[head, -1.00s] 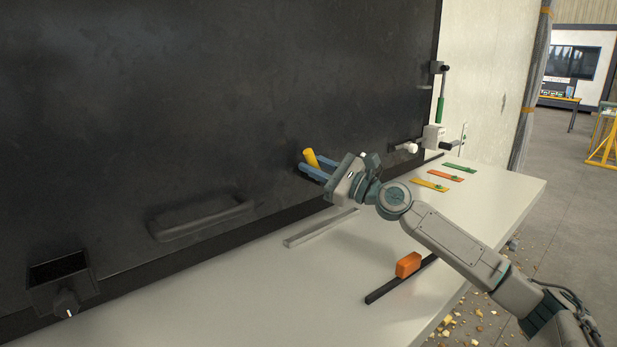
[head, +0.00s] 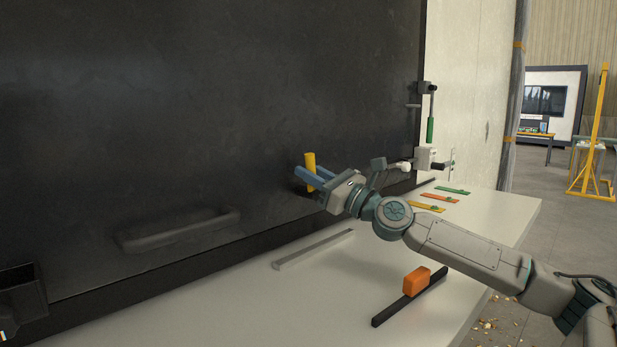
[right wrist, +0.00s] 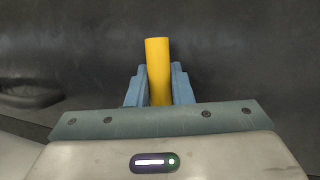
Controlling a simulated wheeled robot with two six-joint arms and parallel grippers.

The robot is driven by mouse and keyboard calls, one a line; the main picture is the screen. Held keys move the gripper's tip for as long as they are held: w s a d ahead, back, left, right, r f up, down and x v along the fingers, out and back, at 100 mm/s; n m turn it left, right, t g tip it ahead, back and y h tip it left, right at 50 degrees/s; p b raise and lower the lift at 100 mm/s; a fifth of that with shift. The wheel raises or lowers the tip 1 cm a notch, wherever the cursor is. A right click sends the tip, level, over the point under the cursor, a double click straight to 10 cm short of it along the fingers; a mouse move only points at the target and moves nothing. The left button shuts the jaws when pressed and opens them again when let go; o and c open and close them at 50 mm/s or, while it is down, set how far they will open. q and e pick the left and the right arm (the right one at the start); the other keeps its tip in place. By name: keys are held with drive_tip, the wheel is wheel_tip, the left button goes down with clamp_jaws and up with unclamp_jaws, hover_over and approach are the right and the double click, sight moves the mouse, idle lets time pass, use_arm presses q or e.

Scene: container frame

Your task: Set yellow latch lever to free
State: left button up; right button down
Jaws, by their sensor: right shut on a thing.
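The yellow latch lever (head: 310,170) stands out in front of the dark panel, close to upright in the head view. My right gripper (head: 308,177) has its two blue fingers around the lever and is shut on it. In the right wrist view the yellow lever (right wrist: 158,72) rises between the blue fingers (right wrist: 160,88), with its upper part free above them. The lever's base and pivot are hidden behind the fingers. My left gripper is in neither view.
The dark panel (head: 200,90) fills the left and has a dark handle (head: 180,230). On the pale shelf (head: 340,290) below are an orange block (head: 416,281) on a black rail, a grey bar (head: 313,249) and several coloured strips. A green-handled fixture (head: 430,130) stands at the panel's right edge.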

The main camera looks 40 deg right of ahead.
drive_tip(key=shift+d+m+t+h, duration=0.3)
drive_tip(key=shift+m+h, duration=0.2)
drive_tip(key=shift+m, duration=0.4)
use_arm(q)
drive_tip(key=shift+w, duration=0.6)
use_arm(e)
drive_tip(key=shift+m, duration=0.3)
